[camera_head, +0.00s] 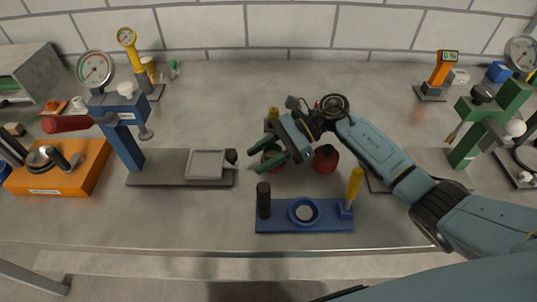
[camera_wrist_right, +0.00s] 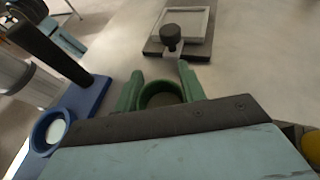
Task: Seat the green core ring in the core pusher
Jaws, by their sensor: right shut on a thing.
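My right gripper (camera_head: 262,160) is above the bench, behind the blue core pusher (camera_head: 270,222). It also shows in the right wrist view (camera_wrist_right: 160,90), where its green fingers are shut on the green core ring (camera_wrist_right: 160,101). The ring is dark green with an open middle, held between the fingertips. In the head view it is mostly hidden by the gripper. The core pusher has a round blue seat (camera_head: 304,211) with a pale centre, a black post (camera_head: 263,199) on the left and a yellow handle (camera_head: 354,184) on the right. The seat holds no green ring.
A blue press (camera_head: 118,120) with a red handle stands on a grey base (camera_head: 150,180) to the left; a grey square tray (camera_head: 207,164) lies on that base. A red round thing (camera_head: 326,158) stands beside my gripper. A green press (camera_head: 467,152) is at the right. The bench between tray and core pusher is clear.

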